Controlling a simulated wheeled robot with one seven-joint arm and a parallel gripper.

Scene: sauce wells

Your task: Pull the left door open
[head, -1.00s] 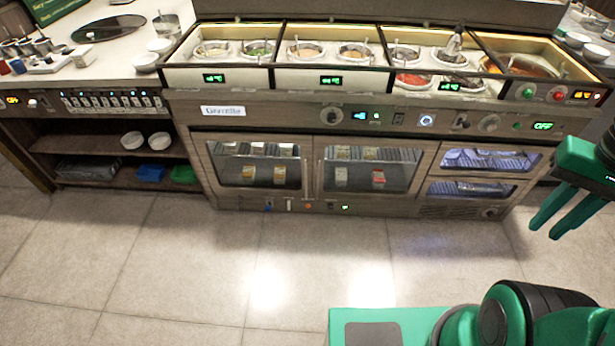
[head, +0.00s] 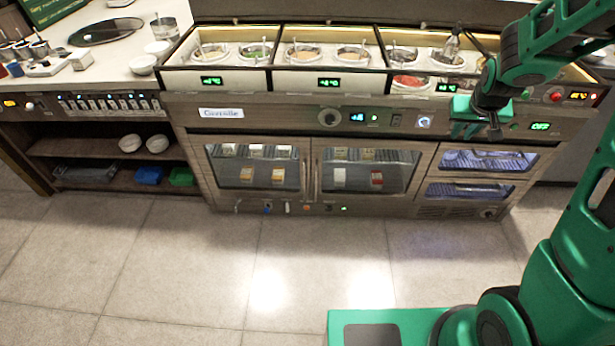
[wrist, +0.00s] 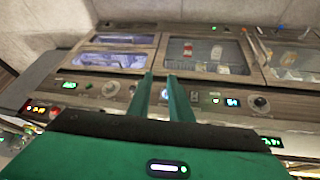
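The left door (head: 257,172) is a glass-fronted cabinet door below the sauce wells. It is closed, and packets show behind its glass. Its upright handle (head: 304,176) is on its right edge, beside the right door (head: 368,172). In the wrist view the picture is turned over, and the left door (wrist: 292,60) is at the far right edge, partly cut off. My gripper (head: 476,131) is in front of the control panel at the right, well away from the left door. In the wrist view its two green fingers (wrist: 160,78) stand apart with nothing between them.
Two small glass drawers (head: 490,160) are right of the doors. The control panel (head: 330,117) has a knob and lit displays. An open shelf unit (head: 100,146) with bowls and bins stands left. The tiled floor (head: 200,260) before the cabinet is clear.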

